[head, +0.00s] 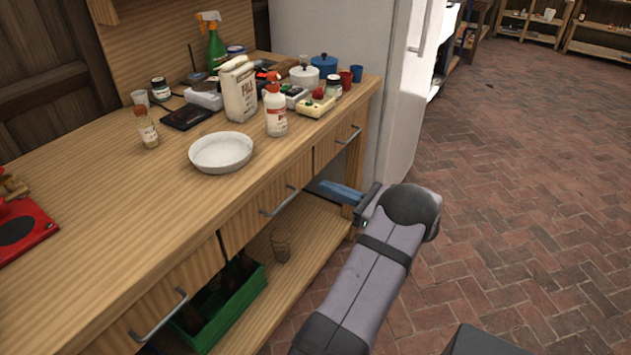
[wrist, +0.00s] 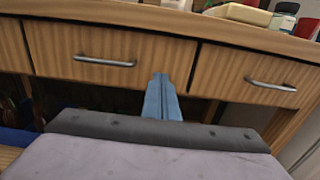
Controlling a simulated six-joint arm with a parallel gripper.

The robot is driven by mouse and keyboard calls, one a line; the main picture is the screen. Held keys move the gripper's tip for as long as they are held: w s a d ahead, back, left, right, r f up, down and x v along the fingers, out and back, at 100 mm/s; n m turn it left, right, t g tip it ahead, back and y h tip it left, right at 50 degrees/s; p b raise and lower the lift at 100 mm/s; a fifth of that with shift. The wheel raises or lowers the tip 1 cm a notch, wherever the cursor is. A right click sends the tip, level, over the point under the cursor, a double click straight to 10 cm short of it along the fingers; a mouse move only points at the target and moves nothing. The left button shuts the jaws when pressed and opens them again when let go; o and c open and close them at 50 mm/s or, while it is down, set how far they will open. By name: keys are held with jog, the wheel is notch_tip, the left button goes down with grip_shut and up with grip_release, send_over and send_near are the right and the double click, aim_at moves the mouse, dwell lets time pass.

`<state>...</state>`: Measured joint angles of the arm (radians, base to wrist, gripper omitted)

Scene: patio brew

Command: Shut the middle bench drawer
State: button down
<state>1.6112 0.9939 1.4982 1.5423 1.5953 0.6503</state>
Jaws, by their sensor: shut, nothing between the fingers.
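The middle bench drawer (head: 265,208) has a wooden front with a grey bar handle (head: 280,203). In the wrist view the middle drawer front (wrist: 75,45) is on the left and looks about level with the bench front; I cannot tell if a small gap remains. My gripper (head: 325,186) has blue fingers, shut and empty. In the wrist view the gripper tips (wrist: 160,76) overlap the drawer's lower right edge, beside the divider. I cannot tell whether they touch it.
The right drawer (wrist: 250,75) and left drawer (head: 165,305) flank it. Brick floor (head: 530,210) is clear to the right.

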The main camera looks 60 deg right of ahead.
jog(key=s, duration=0.7)
jog(key=shift+s, duration=0.25)
